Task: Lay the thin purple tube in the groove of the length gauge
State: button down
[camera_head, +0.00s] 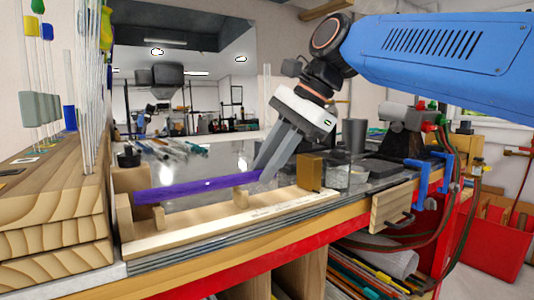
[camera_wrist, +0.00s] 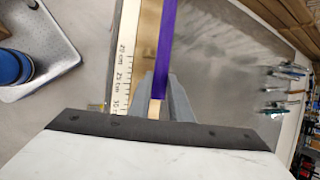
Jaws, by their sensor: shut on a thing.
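The thin purple tube (camera_head: 195,189) runs almost level along the wooden length gauge (camera_head: 215,225), its left part near the gauge's upright end piece. My gripper (camera_head: 262,174) is shut on the tube near its right end, with the fingers slanting down from the upper right. The tube passes close over or behind the small wooden supports (camera_head: 158,217); I cannot tell whether it touches them. In the wrist view the tube (camera_wrist: 179,45) runs away from between the fingers (camera_wrist: 165,97), beside the gauge's wooden strip and printed scale (camera_wrist: 124,65). The gripped end is partly hidden.
A brass-coloured block (camera_head: 311,172) stands at the gauge's right end. Stacked wooden boards with upright glass rods (camera_head: 88,90) stand at the left. Loose rods (camera_head: 175,148) lie behind. A blue clamp (camera_head: 421,180) is at the bench's right edge.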

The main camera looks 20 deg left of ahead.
jog(key=shift+f, duration=0.3)
jog(key=shift+r, duration=0.1)
jog(key=shift+r, duration=0.5)
jog(key=shift+f, duration=0.95)
dwell(1.3)
jog(key=c, duration=1.5)
grip_release()
jog(key=shift+c, duration=0.2)
